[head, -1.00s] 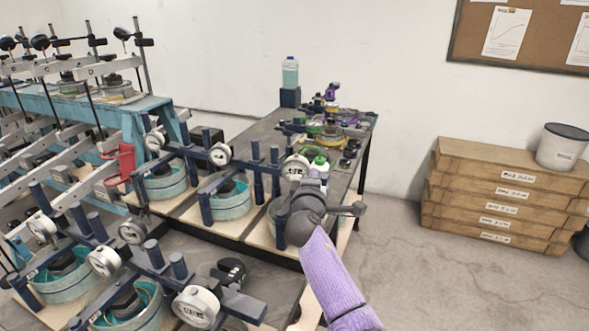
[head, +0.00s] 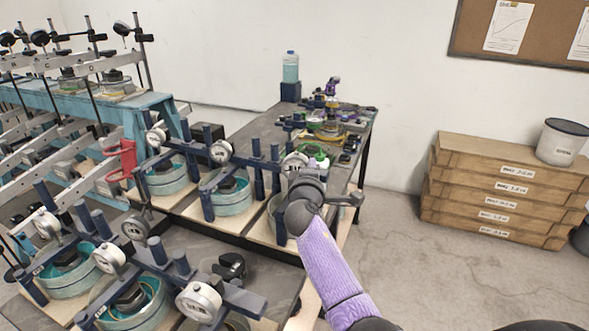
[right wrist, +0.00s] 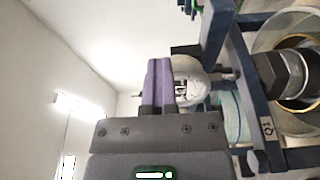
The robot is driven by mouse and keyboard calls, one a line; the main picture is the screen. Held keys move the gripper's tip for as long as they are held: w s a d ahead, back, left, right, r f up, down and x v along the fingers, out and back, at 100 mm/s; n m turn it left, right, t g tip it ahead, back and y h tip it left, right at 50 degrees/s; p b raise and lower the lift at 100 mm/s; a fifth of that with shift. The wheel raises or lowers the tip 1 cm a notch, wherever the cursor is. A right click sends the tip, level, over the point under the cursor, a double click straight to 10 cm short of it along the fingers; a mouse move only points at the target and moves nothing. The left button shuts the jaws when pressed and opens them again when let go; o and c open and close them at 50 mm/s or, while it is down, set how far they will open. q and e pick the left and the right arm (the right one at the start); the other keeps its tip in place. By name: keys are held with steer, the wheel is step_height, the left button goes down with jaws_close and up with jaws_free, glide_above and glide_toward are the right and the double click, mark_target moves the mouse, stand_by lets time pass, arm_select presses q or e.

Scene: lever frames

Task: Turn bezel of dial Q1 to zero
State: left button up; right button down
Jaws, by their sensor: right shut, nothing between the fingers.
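The Q1 station, marked by a Q1 label (right wrist: 268,130) in the right wrist view, has a dark blue frame (right wrist: 240,90) and a round white-faced dial (right wrist: 194,84). In the head view, the dial (head: 294,162) shows just above my right wrist, which hides part of its station. My right gripper (right wrist: 158,66) has its purple fingers together and empty, in front of the dial's left part; I cannot tell whether they touch it. In the head view my right gripper (head: 302,176) is mostly hidden by its own wrist. My left gripper is not in view.
Similar stations with dials (head: 220,152) and teal rings stand on the tables to the left. A green-capped bottle (head: 318,160) is close behind the Q1 dial. Cardboard boxes (head: 500,190) are stacked at the right. The floor between is clear.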

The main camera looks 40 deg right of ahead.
steer(key=p+v, duration=0.3)
steer(key=v, duration=0.3)
steer(key=shift+s+d, duration=0.15)
steer(key=shift+s, duration=0.1)
step_height(320, 180, down, 6)
steer(key=a+m+b, duration=0.2)
steer(key=m+b, duration=0.3)
steer(key=b, duration=0.3)
steer(key=shift+m, duration=0.5)
steer(key=b+x, duration=0.2)
steer(key=x, duration=0.5)
steer(key=shift+w+d+r+b, duration=0.1)
steer(key=shift+w+r+b, duration=0.05)
steer(key=shift+w+b, duration=0.15)
steer(key=shift+w+r, duration=0.1)
steer(key=shift+r, duration=0.25)
